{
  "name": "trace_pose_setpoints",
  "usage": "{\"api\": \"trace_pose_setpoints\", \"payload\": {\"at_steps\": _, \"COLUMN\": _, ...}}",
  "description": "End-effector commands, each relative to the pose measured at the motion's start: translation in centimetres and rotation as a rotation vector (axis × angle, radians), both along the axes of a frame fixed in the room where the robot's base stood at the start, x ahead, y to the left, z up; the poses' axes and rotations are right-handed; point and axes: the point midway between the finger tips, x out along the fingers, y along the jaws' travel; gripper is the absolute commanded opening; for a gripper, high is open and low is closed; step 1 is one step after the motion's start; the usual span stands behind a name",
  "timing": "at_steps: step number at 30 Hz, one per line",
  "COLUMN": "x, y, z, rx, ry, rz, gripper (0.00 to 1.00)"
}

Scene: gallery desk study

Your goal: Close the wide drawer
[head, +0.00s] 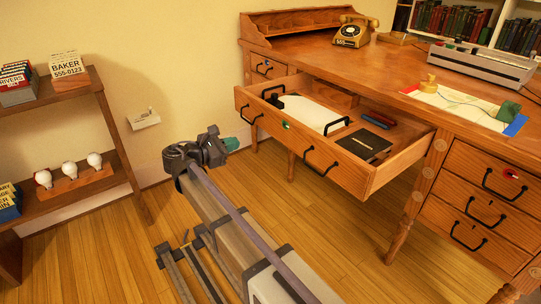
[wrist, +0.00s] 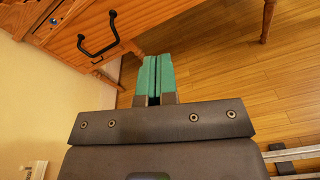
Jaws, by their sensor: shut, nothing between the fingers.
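The wide drawer (head: 298,146) in the middle of the wooden desk is pulled out. It has two black handles on its front and a green spot between them. Inside lie a white sheet held by black clips, a dark flat book and red and blue sticks. My gripper (head: 232,143), with green fingertips, is in front of the drawer's left end, lower than it and apart from it. In the wrist view my gripper (wrist: 155,60) is shut and empty. A wooden front with a black handle (wrist: 98,38) shows at the upper left there; I cannot tell which drawer it is.
The desk top carries a telephone (head: 354,32), a long grey device (head: 480,62) and a sheet (head: 465,105) with small objects. A stack of drawers (head: 480,205) stands at the right. A shelf (head: 80,190) stands at the left. The wooden floor (head: 330,240) before the drawer is clear.

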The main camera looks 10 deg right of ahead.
Motion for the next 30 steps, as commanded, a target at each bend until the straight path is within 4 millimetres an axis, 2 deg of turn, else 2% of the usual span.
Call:
{"api": "trace_pose_setpoints", "payload": {"at_steps": 1, "x": 0.6, "y": 0.0, "z": 2.4, "rx": -0.117, "ry": 0.066, "rz": 0.005, "gripper": 0.0}}
{"api": "trace_pose_setpoints", "payload": {"at_steps": 3, "x": 0.3, "y": -0.2, "z": 3.3, "rx": -0.22, "ry": 0.158, "rz": 0.009, "gripper": 0.0}}
{"api": "trace_pose_setpoints", "payload": {"at_steps": 6, "x": 0.2, "y": -0.3, "z": 3.3, "rx": -0.251, "ry": 0.225, "rz": 0.012, "gripper": 0.0}}
{"api": "trace_pose_setpoints", "payload": {"at_steps": 10, "x": 0.3, "y": -0.5, "z": 3.3, "rx": -0.252, "ry": 0.229, "rz": 0.011, "gripper": 0.0}}
{"api": "trace_pose_setpoints", "payload": {"at_steps": 14, "x": 0.9, "y": -1.7, "z": 3.3, "rx": -0.25, "ry": 0.229, "rz": 0.01, "gripper": 0.0}}
{"api": "trace_pose_setpoints", "payload": {"at_steps": 30, "x": 5.8, "y": -11.4, "z": 3.2, "rx": -0.249, "ry": 0.228, "rz": 0.011, "gripper": 0.0}}
